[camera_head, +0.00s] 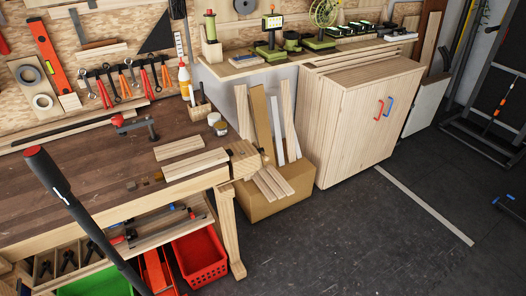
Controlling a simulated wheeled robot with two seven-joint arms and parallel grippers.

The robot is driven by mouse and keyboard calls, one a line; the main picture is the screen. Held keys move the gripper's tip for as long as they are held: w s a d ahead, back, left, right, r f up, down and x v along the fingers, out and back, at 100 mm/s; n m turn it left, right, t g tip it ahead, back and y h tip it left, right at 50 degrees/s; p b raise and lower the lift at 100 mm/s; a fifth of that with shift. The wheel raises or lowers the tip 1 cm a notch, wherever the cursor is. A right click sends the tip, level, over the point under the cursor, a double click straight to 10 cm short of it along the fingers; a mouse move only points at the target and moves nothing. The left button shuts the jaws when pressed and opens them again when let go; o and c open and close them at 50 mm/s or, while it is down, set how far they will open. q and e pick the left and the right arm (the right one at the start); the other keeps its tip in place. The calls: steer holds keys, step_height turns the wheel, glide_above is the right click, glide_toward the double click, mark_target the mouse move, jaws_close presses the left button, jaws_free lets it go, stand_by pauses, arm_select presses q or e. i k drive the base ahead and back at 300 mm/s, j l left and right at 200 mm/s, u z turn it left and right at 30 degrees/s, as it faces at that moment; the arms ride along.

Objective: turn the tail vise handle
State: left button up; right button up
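The tail vise (243,160) is the pale wooden block at the right end of the workbench (90,176). Its handle seems to be at the vise's right face, but it is too small to make out clearly, and I cannot tell its angle. Two pale wooden boards (195,163) lie on the bench top just left of the vise. Neither of my grippers is in view, so nothing is seen touching the vise.
A dark pole (92,232) slants across the lower left foreground. A cardboard box (275,198) holding planks stands close by the vise, below it to the right. A red basket (201,258) sits under the bench. Dark floor (345,245) is open at the right.

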mark_target(266, 158)
steer(key=i+l+u, duration=0.1)
steer(key=l, duration=0.25)
steer(key=i+l+u, duration=0.1)
steer(key=l, duration=0.25)
steer(key=i+l+u, duration=0.1)
steer(key=i+l, duration=0.15)
steer(key=l, duration=0.15)
steer(key=i+l+u, duration=0.1)
steer(key=l, duration=0.3)
steer(key=i+l+u, duration=0.1)
steer(key=l, duration=0.3)
